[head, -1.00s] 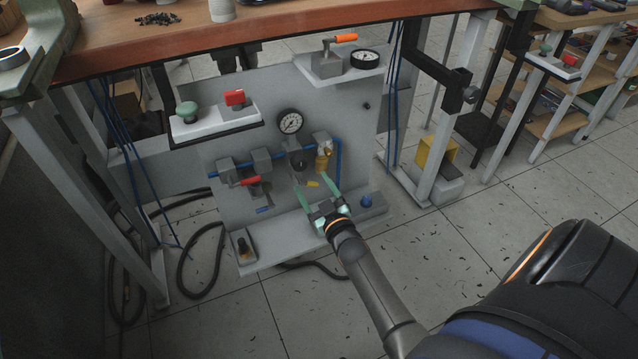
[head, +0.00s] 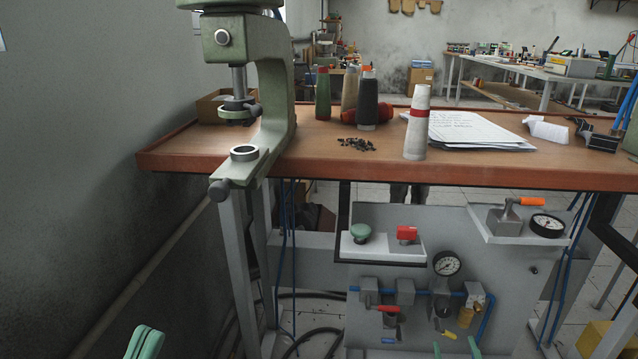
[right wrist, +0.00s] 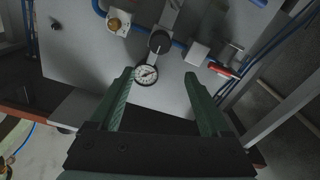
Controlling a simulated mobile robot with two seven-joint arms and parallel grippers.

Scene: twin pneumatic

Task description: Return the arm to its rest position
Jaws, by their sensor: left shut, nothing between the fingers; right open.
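My left gripper (head: 147,343) shows only its green fingertips at the bottom left of the head view; they are together with nothing between them. My right gripper (head: 456,348) shows only its two green fingertips at the bottom edge, spread apart in front of the grey pneumatic panel (head: 400,222). In the right wrist view its fingers (right wrist: 158,85) are open and empty. The round gauge (right wrist: 147,74) and a black knob (right wrist: 160,40) appear beyond them, with no visible contact. The rest of both arms is out of the head view.
A wooden workbench (head: 330,165) with a green press (head: 265,95) and thread cones stands above the panel. A shelf with a green button (head: 361,232) and red switch (head: 406,233) juts out, as does another with an orange-handled valve (head: 508,218). A wall is at left.

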